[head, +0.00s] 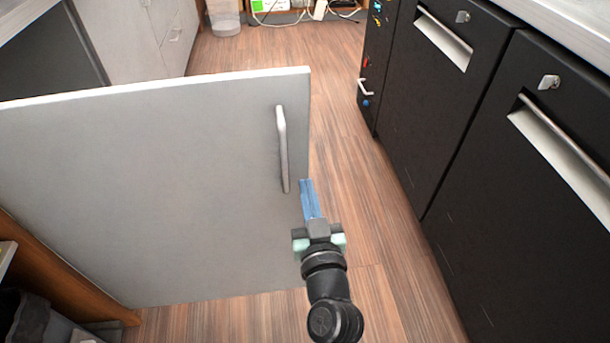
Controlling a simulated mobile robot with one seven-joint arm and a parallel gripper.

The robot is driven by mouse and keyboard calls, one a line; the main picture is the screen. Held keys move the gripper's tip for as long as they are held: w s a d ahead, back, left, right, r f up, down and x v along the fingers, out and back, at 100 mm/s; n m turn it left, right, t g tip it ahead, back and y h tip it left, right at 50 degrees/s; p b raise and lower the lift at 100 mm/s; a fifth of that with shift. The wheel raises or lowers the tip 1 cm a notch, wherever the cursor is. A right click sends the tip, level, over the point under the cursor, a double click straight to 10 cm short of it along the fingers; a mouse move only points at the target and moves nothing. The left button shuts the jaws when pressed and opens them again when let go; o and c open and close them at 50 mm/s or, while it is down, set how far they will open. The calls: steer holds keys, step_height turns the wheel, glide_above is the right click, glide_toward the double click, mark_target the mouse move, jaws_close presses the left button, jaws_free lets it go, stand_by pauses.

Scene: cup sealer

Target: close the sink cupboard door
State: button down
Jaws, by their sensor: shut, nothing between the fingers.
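The sink cupboard door (180,180) is a grey panel standing wide open across the left half of the head view. Its hinge side is at the lower left, by a wooden cupboard edge. A vertical metal handle (282,150) is near its free edge. My gripper (306,183) is shut and empty, with blue fingers pointing away from me. The fingertips appear beside the door's free edge, just right of the handle's lower end. I cannot tell whether they touch the door.
Black cabinets (460,140) with recessed handles line the right side. Wooden floor (335,120) runs clear between them and the door. A dark object (30,315) sits inside the cupboard at the lower left. A bin (223,15) and cables (290,15) are at the far end.

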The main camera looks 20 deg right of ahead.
mark_target(303, 169)
steer(key=shift+x, duration=1.45)
steer(key=shift+d, duration=0.1)
